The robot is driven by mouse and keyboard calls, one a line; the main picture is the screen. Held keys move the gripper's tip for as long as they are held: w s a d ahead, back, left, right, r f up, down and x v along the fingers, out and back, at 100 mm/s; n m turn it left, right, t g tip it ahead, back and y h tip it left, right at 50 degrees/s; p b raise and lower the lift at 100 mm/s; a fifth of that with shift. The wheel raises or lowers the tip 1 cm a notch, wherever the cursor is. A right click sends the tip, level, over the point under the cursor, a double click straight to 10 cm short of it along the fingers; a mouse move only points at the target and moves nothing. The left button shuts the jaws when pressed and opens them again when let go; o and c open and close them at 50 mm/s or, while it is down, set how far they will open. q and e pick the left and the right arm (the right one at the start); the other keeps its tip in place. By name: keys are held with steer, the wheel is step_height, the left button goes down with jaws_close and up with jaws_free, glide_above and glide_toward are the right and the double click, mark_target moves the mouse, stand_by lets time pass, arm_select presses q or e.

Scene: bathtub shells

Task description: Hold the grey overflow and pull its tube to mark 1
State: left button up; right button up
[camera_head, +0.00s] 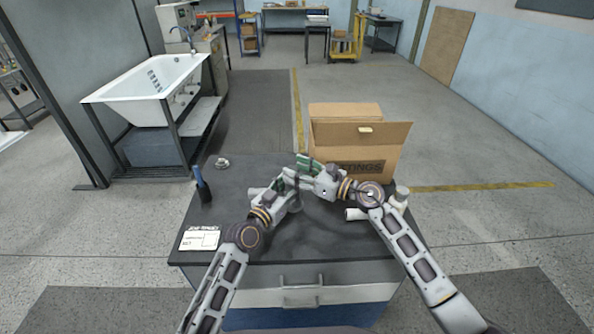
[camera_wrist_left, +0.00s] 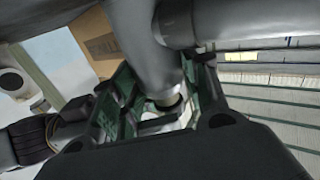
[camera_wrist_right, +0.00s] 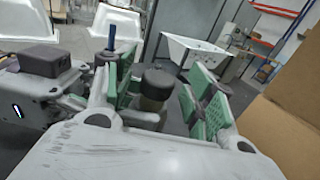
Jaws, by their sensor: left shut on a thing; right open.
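My left gripper (camera_head: 281,185) is shut on the grey overflow above the workbench. In the left wrist view the overflow's grey tube (camera_wrist_left: 148,45) fills the upper middle and runs down between the green-padded fingers (camera_wrist_left: 150,110); a second wide grey pipe section (camera_wrist_left: 245,22) crosses at the top right. My right gripper (camera_head: 302,174) is open, close beside the left one. In the right wrist view its green pads (camera_wrist_right: 158,92) stand apart, with a brownish cylinder with a dark top (camera_wrist_right: 156,86) seen between them; I cannot tell whether they touch it. Mark 1 cannot be made out.
A cardboard box (camera_head: 345,160) stands at the bench's back right. White pipe pieces (camera_head: 355,214) lie near my right arm. A blue-handled tool (camera_head: 200,182), a small round fitting (camera_head: 222,163) and a printed card (camera_head: 199,239) are on the left. A white bathtub (camera_head: 150,90) stands behind.

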steer(key=shift+a, duration=0.1)
jaws_close()
stand_by(0.4)
steer(key=shift+w, duration=0.1)
steer(key=shift+r, duration=1)
jaws_free()
